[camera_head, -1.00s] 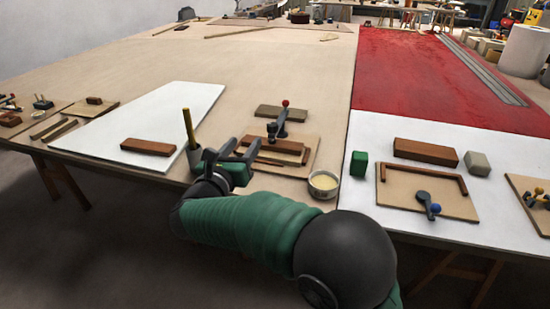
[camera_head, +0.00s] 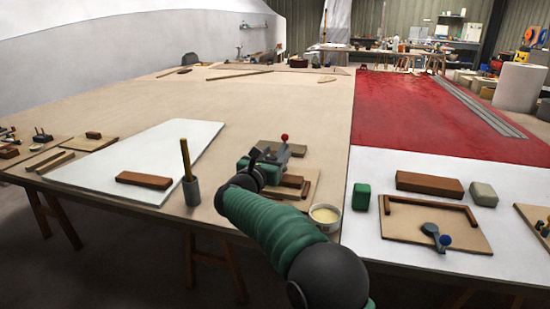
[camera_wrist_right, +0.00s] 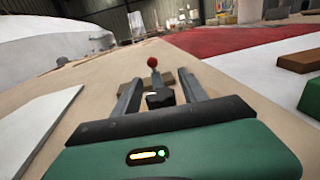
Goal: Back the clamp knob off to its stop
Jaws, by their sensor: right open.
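The toggle-like clamp with a red ball knob (camera_head: 284,137) stands on a small wooden board (camera_head: 312,178) on the big table. The knob also shows in the wrist view (camera_wrist_right: 153,62), ahead of the fingers near the middle. My right gripper (camera_head: 274,160) is at this clamp, its fingers open. In the wrist view, the dark clamp body (camera_wrist_right: 160,98) appears between the two fingers of the right gripper (camera_wrist_right: 158,80); I cannot tell whether they touch it. My arm and gripper hide part of the clamp and board in the head view. My left gripper is not in view.
A grey cup with a stick (camera_head: 191,190) stands left of my arm; a round tub (camera_head: 325,217) stands close on its right. A second clamp with a blue knob (camera_head: 445,240) is on the right board. The white sheet (camera_head: 150,155) is mostly clear.

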